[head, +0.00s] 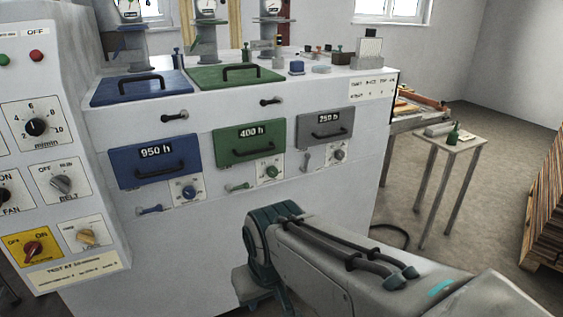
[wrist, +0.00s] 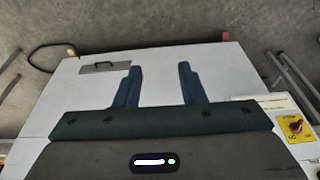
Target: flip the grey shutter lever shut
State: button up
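The grey shutter lever (head: 306,160) sits on the machine's white front, below the left part of the grey shutter panel marked 250 h (head: 325,128). It stands near upright, while the blue lever (head: 150,210) and green lever (head: 237,187) lie roughly level. My gripper (wrist: 160,67) is open in the wrist view, its two dark blue fingers apart with nothing between them. In the head view my arm is in front of the machine, low and right, and the fingers are not clear. A grey panel with a handle (wrist: 104,67) shows left of the fingers; no lever is distinguishable there.
A round dial (head: 339,155) sits just right of the grey lever. Blue (head: 152,162) and green (head: 249,144) panels stand to the left, with a control cabinet (head: 48,150) further left. A small table (head: 447,150) stands right; floor between is mostly clear.

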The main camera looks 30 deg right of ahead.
aim_at(304, 168)
jog(key=k, duration=0.55)
jog(key=z, duration=0.95)
jog(key=i, duration=1.35)
jog(key=u, duration=0.35)
